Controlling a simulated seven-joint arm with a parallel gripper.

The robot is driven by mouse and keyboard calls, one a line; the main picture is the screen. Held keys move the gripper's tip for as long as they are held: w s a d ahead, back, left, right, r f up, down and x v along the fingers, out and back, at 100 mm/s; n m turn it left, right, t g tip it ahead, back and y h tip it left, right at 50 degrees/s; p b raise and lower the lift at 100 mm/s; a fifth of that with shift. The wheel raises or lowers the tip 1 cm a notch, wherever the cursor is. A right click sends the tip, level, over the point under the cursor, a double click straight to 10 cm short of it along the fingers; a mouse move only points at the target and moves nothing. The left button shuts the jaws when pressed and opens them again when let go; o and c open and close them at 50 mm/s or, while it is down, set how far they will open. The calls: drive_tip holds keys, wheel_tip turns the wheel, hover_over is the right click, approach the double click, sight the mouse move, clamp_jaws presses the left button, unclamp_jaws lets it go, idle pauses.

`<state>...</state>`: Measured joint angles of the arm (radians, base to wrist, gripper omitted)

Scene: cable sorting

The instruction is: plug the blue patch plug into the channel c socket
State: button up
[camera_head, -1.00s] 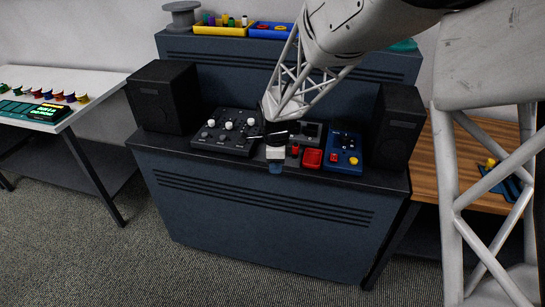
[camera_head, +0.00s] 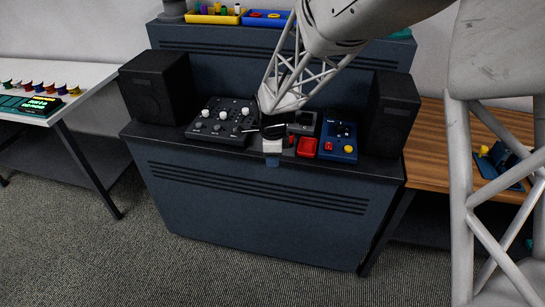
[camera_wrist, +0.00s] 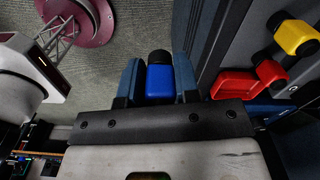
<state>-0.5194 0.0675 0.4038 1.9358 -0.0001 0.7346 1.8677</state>
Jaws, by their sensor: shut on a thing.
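My gripper (camera_head: 272,155) is over the front edge of the dark console top in the head view. In the wrist view my gripper (camera_wrist: 160,85) is shut on the blue patch plug (camera_wrist: 160,80), a blue block with a black end between the two fingers. The plug is hard to make out in the head view. A blue box (camera_head: 347,133) with a red and a yellow part on it stands right of my gripper, apart from it. I cannot tell which socket is channel c.
A red tray (camera_head: 306,147) lies close to the right of my gripper; it also shows in the wrist view (camera_wrist: 233,84). A black knob panel (camera_head: 222,121) lies to the left. Black speakers (camera_head: 158,88) (camera_head: 391,112) flank the console top. Floor in front is free.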

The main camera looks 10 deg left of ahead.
drive_tip(key=shift+r, duration=0.1)
drive_tip(key=shift+r, duration=2.4)
drive_tip(key=shift+w, duration=0.1)
drive_tip(key=w+d, duration=0.3)
drive_tip(key=w, duration=1)
drive_tip(key=w+d+r, duration=0.1)
drive_tip(key=w+d, duration=0.3)
drive_tip(key=w, duration=1)
drive_tip(key=shift+w+r, duration=0.15)
drive_tip(key=shift+r, duration=0.1)
drive_tip(key=shift+f, duration=0.2)
drive_tip(key=shift+f, duration=1.25)
